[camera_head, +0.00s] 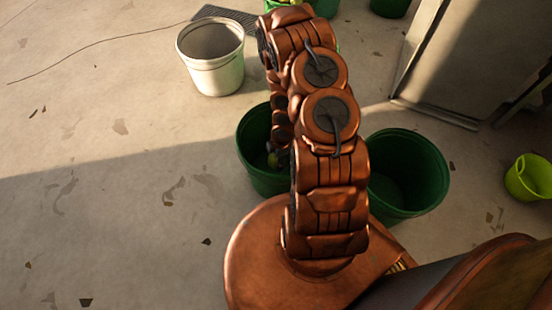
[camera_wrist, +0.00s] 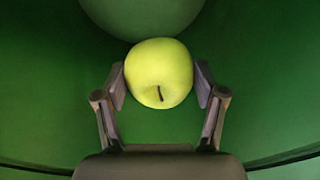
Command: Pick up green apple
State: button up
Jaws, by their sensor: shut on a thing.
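The green apple (camera_wrist: 159,72) is yellow-green with a dark stem and sits between the two fingers of my gripper (camera_wrist: 160,88) in the wrist view. The fingers touch it on both sides, and the gripper is shut on it. Green walls of a bucket surround the apple in that view. In the head view my arm reaches down into the left dark green bucket (camera_head: 254,165).
A second dark green bucket (camera_head: 408,180) stands right of my arm. A white bucket (camera_head: 215,75) stands at the back, near a dark grate (camera_head: 232,17). A small lime bucket (camera_head: 530,178) is at the far right, and a metal panel (camera_head: 455,70) at upper right.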

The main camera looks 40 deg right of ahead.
notch_tip(320, 180, up, 19)
jog(key=p, duration=1.8)
dwell(0.5)
dwell(0.4)
